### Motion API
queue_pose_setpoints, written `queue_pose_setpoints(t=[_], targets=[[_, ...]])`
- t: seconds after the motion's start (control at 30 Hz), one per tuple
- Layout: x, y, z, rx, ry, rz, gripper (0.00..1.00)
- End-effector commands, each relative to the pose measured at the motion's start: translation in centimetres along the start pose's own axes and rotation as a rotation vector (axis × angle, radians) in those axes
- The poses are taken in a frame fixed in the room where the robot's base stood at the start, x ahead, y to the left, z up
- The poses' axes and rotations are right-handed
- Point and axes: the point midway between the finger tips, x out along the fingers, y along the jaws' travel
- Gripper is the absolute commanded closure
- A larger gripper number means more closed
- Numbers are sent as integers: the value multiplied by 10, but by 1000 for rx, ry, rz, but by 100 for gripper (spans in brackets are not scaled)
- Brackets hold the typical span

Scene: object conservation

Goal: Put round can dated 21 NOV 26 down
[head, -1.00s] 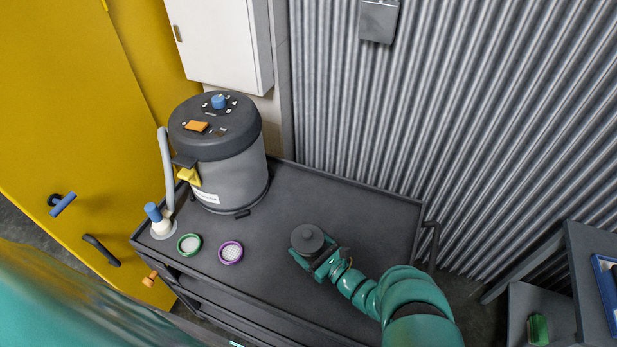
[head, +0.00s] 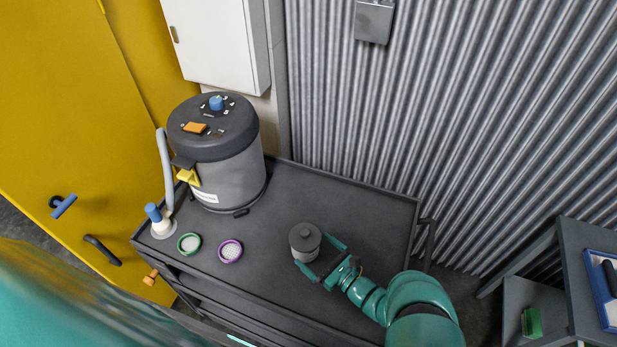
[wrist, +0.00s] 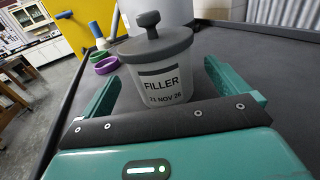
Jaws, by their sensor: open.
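The round can (head: 305,243) is grey with a dark knobbed lid and stands upright on the dark cart top (head: 370,215). In the wrist view the can (wrist: 160,85) carries a label reading FILLER and a date that looks like 21 NOV 26. My gripper (head: 322,258) is open, its teal fingers on either side of the can's near part. In the wrist view the fingers (wrist: 168,92) stand apart from the can's sides, with gaps visible. The can's base is partly hidden there by the gripper's dark front edge.
A large grey canister (head: 228,165) stands at the back left of the cart. A green ring (head: 189,244), a purple ring (head: 230,251) and a blue-topped nozzle (head: 158,219) are left of the can. The cart top's right side is clear.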

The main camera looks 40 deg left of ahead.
Motion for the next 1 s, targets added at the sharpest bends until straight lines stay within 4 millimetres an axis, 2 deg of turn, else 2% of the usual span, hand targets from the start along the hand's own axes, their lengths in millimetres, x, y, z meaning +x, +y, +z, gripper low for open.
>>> queue_pose_setpoints(t=[0.1, 0.3, 0.83, 1.0], targets=[[-16, 0, 3, 1, -1, 0, 1], [-30, 0, 2, 0, -4, 1, 1], [-30, 0, 1, -1, -4, 1, 1], [-29, 0, 6, -46, -20, 40, 1]])
